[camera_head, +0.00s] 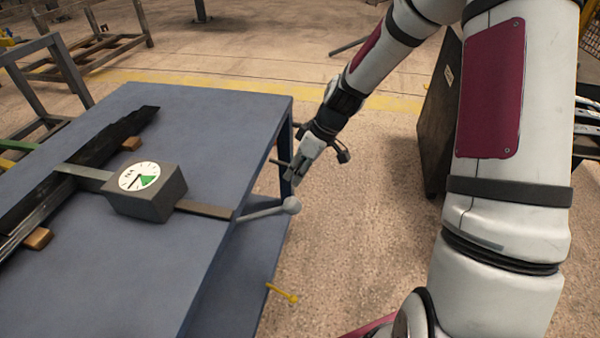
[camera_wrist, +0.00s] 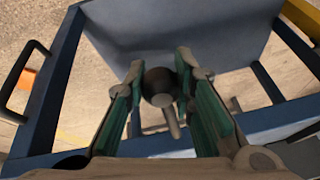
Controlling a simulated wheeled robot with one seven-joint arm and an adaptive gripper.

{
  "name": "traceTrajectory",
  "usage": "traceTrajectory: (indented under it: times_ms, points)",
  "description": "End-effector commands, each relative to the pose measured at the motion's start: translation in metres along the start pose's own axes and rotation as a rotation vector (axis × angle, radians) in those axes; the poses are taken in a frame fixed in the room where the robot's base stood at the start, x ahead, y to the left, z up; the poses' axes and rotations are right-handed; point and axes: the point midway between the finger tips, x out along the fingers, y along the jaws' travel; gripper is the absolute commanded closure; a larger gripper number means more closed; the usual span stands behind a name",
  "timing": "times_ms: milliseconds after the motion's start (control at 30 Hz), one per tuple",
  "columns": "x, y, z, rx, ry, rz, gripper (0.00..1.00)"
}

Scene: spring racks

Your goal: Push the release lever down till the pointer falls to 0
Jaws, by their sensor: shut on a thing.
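A grey gauge box (camera_head: 150,200) sits on the blue table, its round white dial (camera_head: 139,176) marked with a green sector. The dark pointer is too small to read against the marks. A flat bar runs from the box to the table's right edge, where the grey release lever (camera_head: 265,212) sticks out, ending in a ball knob (camera_head: 291,205). My gripper (camera_head: 294,184) is at the knob from above. In the wrist view my gripper (camera_wrist: 160,72) has its two fingers on either side of the dark knob (camera_wrist: 160,88), shut on it, with the lever rod (camera_wrist: 172,122) beyond.
A long dark spring rack (camera_head: 75,165) lies along the table on wooden blocks (camera_head: 38,238). A small yellow handle (camera_head: 284,293) sticks out below the table's right side. The floor right of the table is open up to a dark upright panel (camera_head: 440,115).

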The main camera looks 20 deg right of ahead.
Motion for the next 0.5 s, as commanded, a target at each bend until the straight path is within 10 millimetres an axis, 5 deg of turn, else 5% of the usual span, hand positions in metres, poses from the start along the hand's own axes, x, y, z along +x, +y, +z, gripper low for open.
traceTrajectory:
  times_ms: [500]
  points:
    - [0.021,0.007,-0.003,0.004,0.053,-0.017,1.0]
